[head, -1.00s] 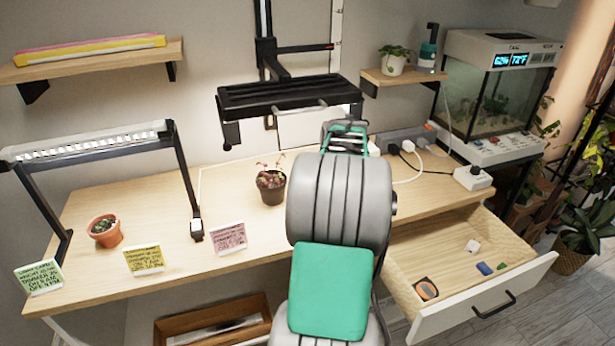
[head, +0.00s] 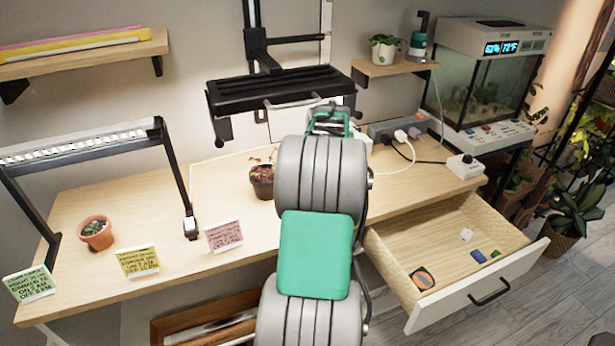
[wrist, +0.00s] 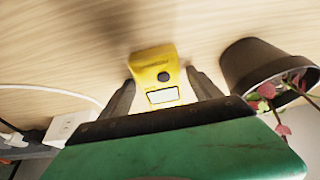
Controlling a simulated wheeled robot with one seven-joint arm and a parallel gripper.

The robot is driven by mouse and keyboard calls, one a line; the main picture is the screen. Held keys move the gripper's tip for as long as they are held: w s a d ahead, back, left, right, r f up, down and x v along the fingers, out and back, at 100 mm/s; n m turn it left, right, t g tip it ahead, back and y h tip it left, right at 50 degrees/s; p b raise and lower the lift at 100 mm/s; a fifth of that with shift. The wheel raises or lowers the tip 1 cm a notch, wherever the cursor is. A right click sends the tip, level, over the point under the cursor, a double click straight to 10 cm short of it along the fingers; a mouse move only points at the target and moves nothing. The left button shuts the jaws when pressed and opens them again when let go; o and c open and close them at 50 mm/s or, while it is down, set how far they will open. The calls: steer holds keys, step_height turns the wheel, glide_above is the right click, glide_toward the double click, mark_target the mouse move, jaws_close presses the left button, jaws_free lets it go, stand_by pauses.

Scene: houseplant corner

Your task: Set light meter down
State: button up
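The light meter is a small yellow device (wrist: 154,62) with a dark round button and a pale screen, seen in the wrist view. In the head view my arm hides the meter and the fingers; only the green hand part (head: 328,122) shows, over the back of the desk (head: 205,265).
A dark pot with a red-leaved plant (head: 262,188) stands just left of my arm; it also shows right of the fingers in the wrist view (wrist: 262,62). A power strip (head: 395,128) with cords lies right. An open drawer (head: 440,245) juts out.

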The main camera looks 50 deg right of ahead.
steer(key=shift+o, duration=0.4)
steer(key=shift+r, duration=0.25)
steer(key=s+a, duration=0.2)
steer(key=s, duration=0.1)
steer(key=s+a, duration=0.2)
steer(key=s, duration=0.2)
steer(key=s+a+r, duration=0.1)
steer(key=s+a, duration=0.1)
steer(key=s, duration=0.1)
steer(key=shift+s+a+b, duration=0.2)
steer(key=shift+s+b, duration=0.1)
steer(key=shift+s, duration=0.05)
